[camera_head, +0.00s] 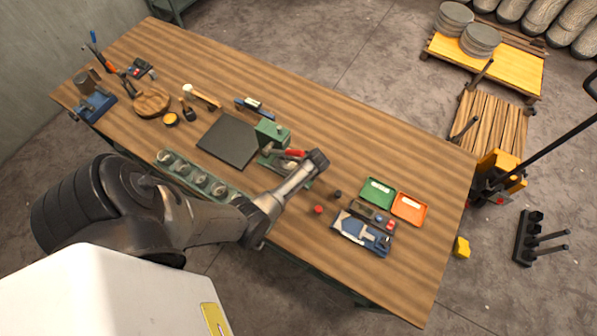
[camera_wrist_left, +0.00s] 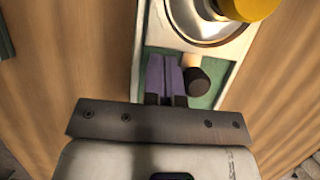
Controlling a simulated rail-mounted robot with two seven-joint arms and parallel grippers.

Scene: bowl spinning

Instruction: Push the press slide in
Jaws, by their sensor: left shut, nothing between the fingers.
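The press (camera_head: 272,134) is a green block-shaped machine with a red part, standing near the middle of the table. My left arm reaches over its front, and my left fingers are hidden there. In the left wrist view, my left gripper (camera_wrist_left: 166,60) is shut with its two purple-grey fingers together and empty, over the press's green bed (camera_wrist_left: 206,100). Just right of the fingers is a black knob (camera_wrist_left: 200,82) on a pale stem, perhaps the slide's handle. Beyond it is a round silver dish (camera_wrist_left: 200,25) in a pale plate. Whether the fingers touch the knob or slide is unclear. My right gripper is out of view.
A yellow round part (camera_wrist_left: 248,8) hangs over the dish. A dark mat (camera_head: 228,140) lies left of the press, and a green rack (camera_head: 200,180) runs along the front. Green (camera_head: 377,192) and orange (camera_head: 410,208) trays are to the right. The table's back right is clear.

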